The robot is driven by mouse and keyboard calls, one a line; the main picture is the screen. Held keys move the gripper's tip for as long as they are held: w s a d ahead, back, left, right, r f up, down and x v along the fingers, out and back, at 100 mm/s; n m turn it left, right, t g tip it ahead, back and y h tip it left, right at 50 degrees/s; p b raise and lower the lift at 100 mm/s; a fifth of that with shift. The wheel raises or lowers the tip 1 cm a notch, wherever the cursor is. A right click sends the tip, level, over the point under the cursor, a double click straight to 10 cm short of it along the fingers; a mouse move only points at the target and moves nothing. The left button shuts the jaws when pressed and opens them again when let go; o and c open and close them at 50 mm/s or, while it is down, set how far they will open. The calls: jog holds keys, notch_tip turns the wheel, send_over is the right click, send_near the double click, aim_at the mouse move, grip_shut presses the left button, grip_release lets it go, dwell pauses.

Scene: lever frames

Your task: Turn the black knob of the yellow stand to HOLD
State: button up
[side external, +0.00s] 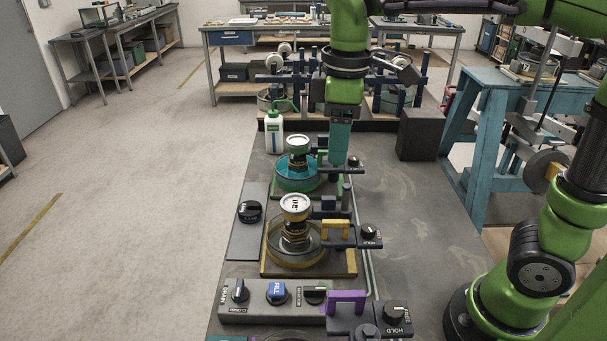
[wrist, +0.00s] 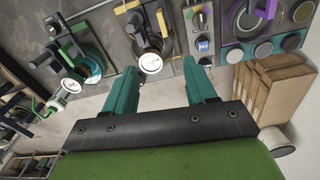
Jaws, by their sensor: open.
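The yellow stand (side external: 268,271) is in the middle of the bench in the side view, with a white-topped gauge and a yellow bracket. Its black knob (side external: 369,232) sits on a dark plate at its right, above the word HOLD. Where the knob points is too small to tell. My gripper (side external: 338,165) is above and behind the yellow stand, close to the green stand, and apart from the knob. In the wrist view my gripper (wrist: 160,68) shows two teal fingers spread wide with nothing between them. The yellow stand (wrist: 167,38) shows beyond the fingertips.
The green stand (side external: 312,188) and a white bottle (side external: 274,132) are behind the yellow one. The purple bracket (side external: 346,297) with its own HOLD knob (side external: 396,313) is in front. A dark box (side external: 421,134) stands back right.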

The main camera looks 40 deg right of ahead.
aim_at(335, 221)
jog(key=shift+n, duration=0.6)
jog(key=f, duration=1.5)
jog(key=shift+s+f, duration=0.25)
jog(key=shift+s, duration=0.15)
jog(key=shift+w+r, duration=0.15)
jog(key=shift+r, duration=0.05)
notch_tip(335, 221, up, 21)
jog(key=shift+f, duration=0.1)
